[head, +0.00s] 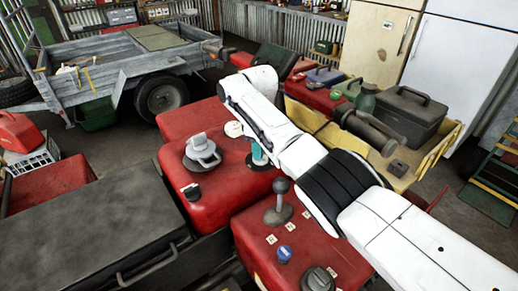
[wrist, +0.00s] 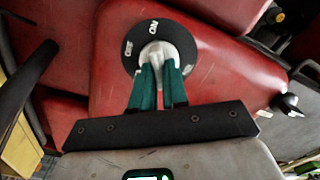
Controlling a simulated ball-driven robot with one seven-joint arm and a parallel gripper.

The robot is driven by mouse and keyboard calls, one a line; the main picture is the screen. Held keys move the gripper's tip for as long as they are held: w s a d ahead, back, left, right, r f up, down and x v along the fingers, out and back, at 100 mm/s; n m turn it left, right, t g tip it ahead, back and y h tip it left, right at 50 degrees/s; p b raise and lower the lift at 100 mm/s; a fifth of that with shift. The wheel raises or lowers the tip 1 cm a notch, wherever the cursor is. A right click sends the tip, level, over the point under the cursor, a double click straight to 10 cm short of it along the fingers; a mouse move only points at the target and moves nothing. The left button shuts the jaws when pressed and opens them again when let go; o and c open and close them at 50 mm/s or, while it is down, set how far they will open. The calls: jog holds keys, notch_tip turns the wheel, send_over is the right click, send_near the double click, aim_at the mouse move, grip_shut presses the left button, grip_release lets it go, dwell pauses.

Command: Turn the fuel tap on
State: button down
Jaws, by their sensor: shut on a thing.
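The fuel tap is a pale, whitish handle (wrist: 158,54) on a round black plate (wrist: 130,28) set in the red bodywork. The plate carries the markings ON and RES in the wrist view. My gripper (wrist: 158,75) has teal fingers closed on the tap handle, one on each side. The fingers cover the lower part of the handle and plate, so which mark the handle points to is hard to tell. In the head view my gripper (head: 259,155) reaches down to the red body beyond the grey cap, and the tap is mostly hidden there.
A grey filler cap (head: 202,151) and a small black knob (head: 192,191) stand on the red body (head: 218,195). A ball-topped lever (head: 279,202) and a blue button (head: 284,254) are nearer. A trailer (head: 125,65) stands behind left; a yellow tray with a dark toolbox (head: 405,115) is at right.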

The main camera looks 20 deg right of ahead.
jog(key=shift+m, duration=0.3)
jog(key=c, duration=1.1)
grip_release()
jog(key=shift+c, duration=0.2)
jog(key=shift+r, duration=0.1)
notch_tip(320, 180, up, 11)
jog(key=shift+f+b, duration=0.2)
jog(key=shift+b, duration=0.15)
jog(key=shift+r, duration=0.1)
